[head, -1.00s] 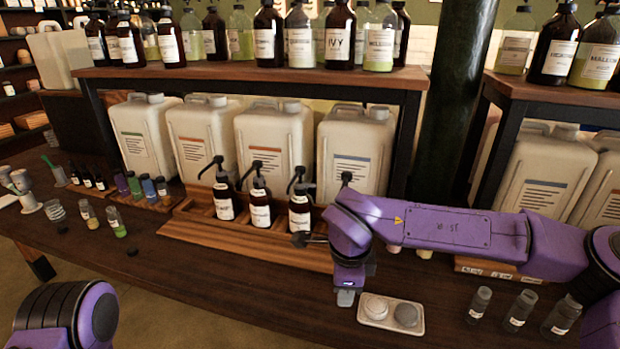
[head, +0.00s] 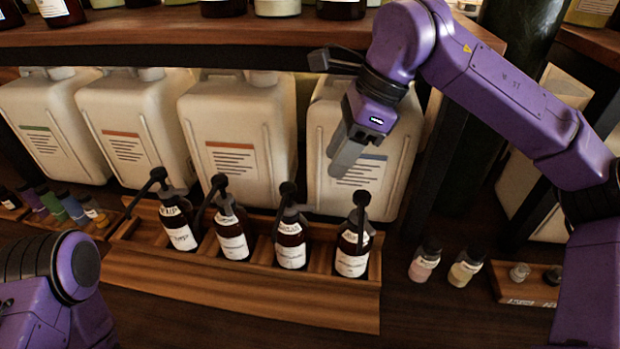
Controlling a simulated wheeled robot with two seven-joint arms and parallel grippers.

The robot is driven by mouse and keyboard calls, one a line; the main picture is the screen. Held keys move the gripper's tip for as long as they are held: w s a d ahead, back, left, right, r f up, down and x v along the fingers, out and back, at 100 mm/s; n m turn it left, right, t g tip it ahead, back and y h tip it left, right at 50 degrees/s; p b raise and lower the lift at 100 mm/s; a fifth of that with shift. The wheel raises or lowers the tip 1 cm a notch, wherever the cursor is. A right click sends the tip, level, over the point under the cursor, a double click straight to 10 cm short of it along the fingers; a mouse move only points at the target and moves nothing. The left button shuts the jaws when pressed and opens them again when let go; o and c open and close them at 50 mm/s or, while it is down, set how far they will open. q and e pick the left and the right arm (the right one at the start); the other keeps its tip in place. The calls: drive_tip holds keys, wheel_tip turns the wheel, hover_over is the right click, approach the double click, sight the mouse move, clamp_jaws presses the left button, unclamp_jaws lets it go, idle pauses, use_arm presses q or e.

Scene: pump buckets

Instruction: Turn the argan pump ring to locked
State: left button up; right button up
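Several brown pump bottles with black pumps and white labels stand upright in a wooden rack in the head view. From left to right, I see a first bottle (head: 178,228), a second bottle (head: 232,235), a third bottle (head: 291,243) and a fourth bottle (head: 353,250). The label print is too small to tell which is argan, and the ring positions cannot be made out. My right gripper (head: 345,150) is raised above the right end of the rack, apart from the bottles, pointing down-left. Its finger gap is not clear. My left gripper is out of view.
Large white jugs (head: 240,130) stand behind the wooden rack (head: 250,297), under a shelf (head: 240,35) of bottles. Small jars (head: 465,268) and a small wooden tray (head: 530,290) are to the right. Small coloured bottles (head: 70,208) stand at left.

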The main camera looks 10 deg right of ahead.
sight(310, 205)
drive_tip(key=x, duration=1)
drive_tip(key=shift+s, duration=0.3)
clamp_jaws()
